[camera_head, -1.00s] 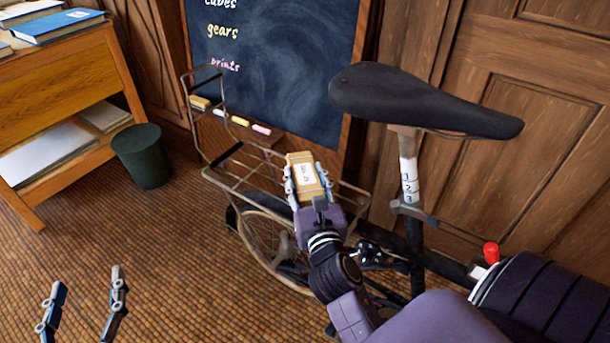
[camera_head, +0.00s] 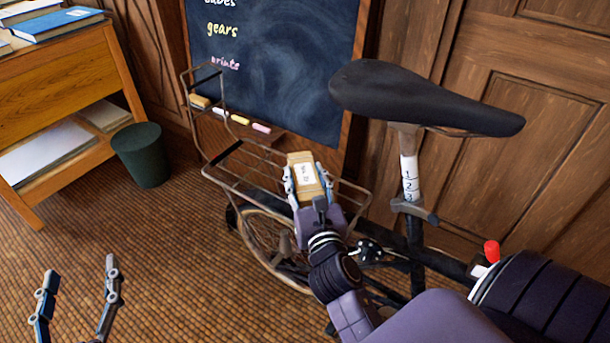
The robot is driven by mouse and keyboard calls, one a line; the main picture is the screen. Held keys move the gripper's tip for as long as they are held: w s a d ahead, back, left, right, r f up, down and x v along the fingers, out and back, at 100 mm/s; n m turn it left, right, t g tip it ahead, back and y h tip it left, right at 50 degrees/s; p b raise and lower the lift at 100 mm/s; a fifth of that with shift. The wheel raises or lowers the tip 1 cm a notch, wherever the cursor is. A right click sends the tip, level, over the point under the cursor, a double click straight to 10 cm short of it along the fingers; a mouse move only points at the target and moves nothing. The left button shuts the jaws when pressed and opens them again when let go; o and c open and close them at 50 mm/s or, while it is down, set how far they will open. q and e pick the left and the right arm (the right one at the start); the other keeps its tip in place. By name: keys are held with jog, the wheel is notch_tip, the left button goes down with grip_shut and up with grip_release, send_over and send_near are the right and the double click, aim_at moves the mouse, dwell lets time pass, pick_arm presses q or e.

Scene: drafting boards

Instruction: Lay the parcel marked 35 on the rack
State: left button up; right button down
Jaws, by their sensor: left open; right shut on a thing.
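The parcel (camera_head: 303,166) is a small tan box with a white label; the marks on the label are too small to read surely. My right gripper (camera_head: 307,182) is shut on it, one finger on each side. It is over the right part of the rack (camera_head: 235,180), a wire carrier above the bicycle's rear wheel. I cannot tell whether the parcel touches the rack. The gripper and arm hide part of the rack and wheel. My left gripper (camera_head: 77,300) is open and empty at the lower left, over the floor.
The black bicycle saddle (camera_head: 420,98) and its post stand right of the rack. A chalkboard (camera_head: 280,70) with a chalk ledge is behind it. A dark green bin (camera_head: 140,155) and a wooden desk (camera_head: 75,85) with books are at left. Floor at lower left is clear.

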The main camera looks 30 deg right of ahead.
aim_at(305, 174)
jog(key=c, duration=1)
grip_release()
jog(key=shift+f, duration=0.15)
notch_tip(305, 174, up, 10)
jog(key=shift+r, duration=0.1)
